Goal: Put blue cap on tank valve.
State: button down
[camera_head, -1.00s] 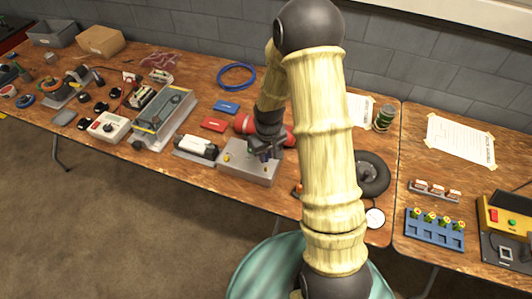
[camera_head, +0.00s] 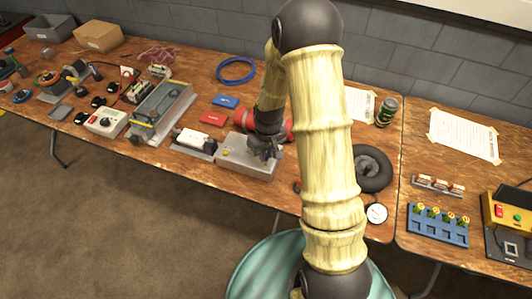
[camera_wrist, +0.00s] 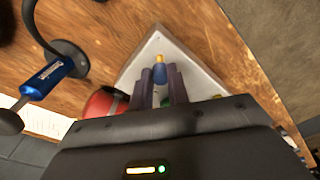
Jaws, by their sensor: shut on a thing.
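My gripper (camera_wrist: 163,84) is shut on a small blue cap (camera_wrist: 160,74) held between its dark fingertips. A small yellow piece (camera_wrist: 159,59) shows right at the cap's far end. I cannot tell whether they touch, or whether it is the valve. Behind them is a pale grey box (camera_wrist: 190,66). In the head view my gripper (camera_head: 268,153) is over the right part of this grey box (camera_head: 240,165), and the cap is hidden there. A red tank (camera_head: 280,124) lies behind the box, partly covered by my arm; it also shows in the wrist view (camera_wrist: 103,102).
A yellow knob (camera_head: 226,152) stands on the box's left part. A white device (camera_head: 195,141) is close to the box's left. A black tire (camera_head: 372,168) and a gauge (camera_head: 376,213) are at right.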

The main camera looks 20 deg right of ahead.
jog(key=shift+f+b, duration=0.95)
jog(key=shift+f, duration=0.5)
dwell(0.5)
jog(key=c, duration=1.3)
grip_release()
jog(key=shift+r, duration=0.2)
jog(key=r, duration=1.1)
jog(key=s+r, duration=0.1)
jog(key=r, duration=0.5)
jog(key=shift+d, duration=0.2)
